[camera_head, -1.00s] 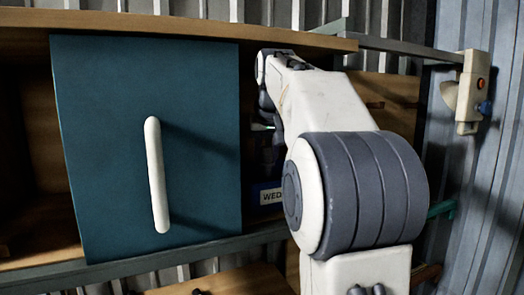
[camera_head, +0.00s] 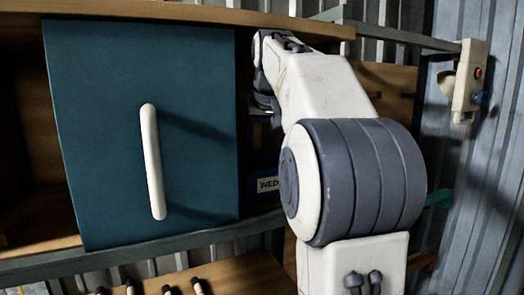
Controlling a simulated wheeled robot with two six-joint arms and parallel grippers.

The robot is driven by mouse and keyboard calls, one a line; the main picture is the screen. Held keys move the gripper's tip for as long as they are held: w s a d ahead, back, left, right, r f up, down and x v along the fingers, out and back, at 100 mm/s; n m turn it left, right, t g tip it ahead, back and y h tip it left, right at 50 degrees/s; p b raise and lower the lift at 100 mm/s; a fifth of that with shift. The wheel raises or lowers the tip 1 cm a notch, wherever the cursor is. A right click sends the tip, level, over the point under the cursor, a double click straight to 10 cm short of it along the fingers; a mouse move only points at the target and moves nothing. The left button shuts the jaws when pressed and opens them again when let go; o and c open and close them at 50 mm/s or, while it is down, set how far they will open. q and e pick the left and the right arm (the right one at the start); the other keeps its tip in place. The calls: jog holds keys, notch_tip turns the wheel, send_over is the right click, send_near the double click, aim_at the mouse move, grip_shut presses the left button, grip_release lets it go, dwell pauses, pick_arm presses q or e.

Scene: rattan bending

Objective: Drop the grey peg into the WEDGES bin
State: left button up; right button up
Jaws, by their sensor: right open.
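The WEDGES bin (camera_head: 267,184) is a dark blue bin in the shelf, in the gap between the teal door and my right arm. Only part of its front shows, with a white label reading "WED"; the rest is hidden. My right gripper (camera_head: 265,106) is at the far end of my right arm, at the shelf opening above the bin. It is open, small and dark, and its fingertips are mostly hidden. I cannot make out the grey peg. My left gripper is not in view.
A teal sliding door (camera_head: 95,140) with a white handle (camera_head: 152,162) covers the shelf's left middle. A wooden board (camera_head: 232,272) with several small dark pieces lies below. A wall box (camera_head: 467,82) with an orange button is at the upper right.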

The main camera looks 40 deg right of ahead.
pick_arm(q)
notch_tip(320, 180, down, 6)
jog(key=b, duration=0.5)
pick_arm(e)
jog(key=s+a, duration=0.6)
jog(key=s, duration=0.4)
jog(key=shift+s, duration=0.3)
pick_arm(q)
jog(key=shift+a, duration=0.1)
